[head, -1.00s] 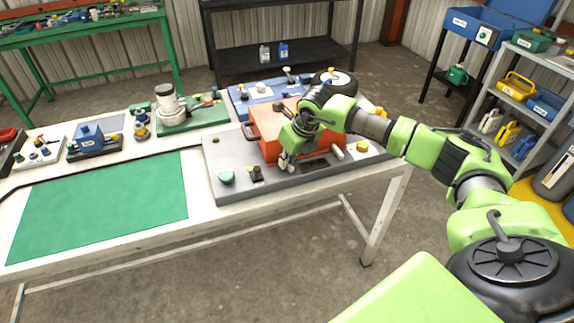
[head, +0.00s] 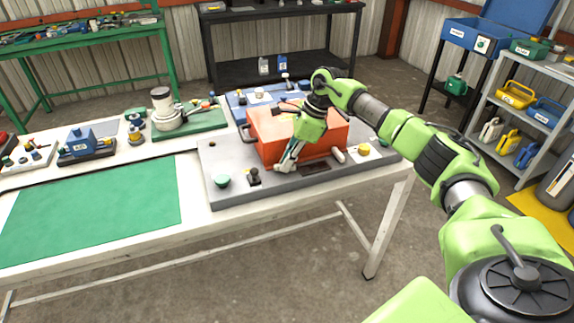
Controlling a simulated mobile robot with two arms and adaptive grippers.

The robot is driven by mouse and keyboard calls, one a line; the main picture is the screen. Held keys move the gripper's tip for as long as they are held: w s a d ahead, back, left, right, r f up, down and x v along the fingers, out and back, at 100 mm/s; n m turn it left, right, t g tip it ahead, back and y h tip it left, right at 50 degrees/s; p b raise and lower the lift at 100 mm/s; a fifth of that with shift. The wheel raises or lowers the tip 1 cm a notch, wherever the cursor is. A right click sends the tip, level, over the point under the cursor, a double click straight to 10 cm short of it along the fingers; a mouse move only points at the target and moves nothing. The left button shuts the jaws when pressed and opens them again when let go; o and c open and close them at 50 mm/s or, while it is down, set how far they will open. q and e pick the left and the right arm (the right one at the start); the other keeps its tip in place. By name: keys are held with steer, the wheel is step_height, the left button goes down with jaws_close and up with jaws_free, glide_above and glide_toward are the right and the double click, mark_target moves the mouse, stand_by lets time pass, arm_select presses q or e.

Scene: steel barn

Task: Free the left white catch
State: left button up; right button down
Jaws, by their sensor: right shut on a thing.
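The orange box (head: 264,128) sits on a grey board (head: 228,165) on the white table. A white catch (head: 338,155) shows at the right of the box's front face. My right gripper (head: 285,166) reaches down in front of the box's left front and is shut at the spot of the left white catch. Its fingers hide that catch, so I cannot tell its exact position. My left gripper is not in view.
A green knob (head: 222,181), a small black switch (head: 254,177) and a yellow button (head: 363,149) stand on the grey board. The green mat (head: 95,210) at left is bare. Several fixtures line the table's back.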

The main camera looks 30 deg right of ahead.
steer(key=shift+w+n+g+b, duration=0.1)
steer(key=shift+n+g+b, duration=0.4)
steer(key=shift+n, duration=0.9)
steer(key=shift+d, duration=0.1)
steer(key=c, duration=2.1)
jaws_free()
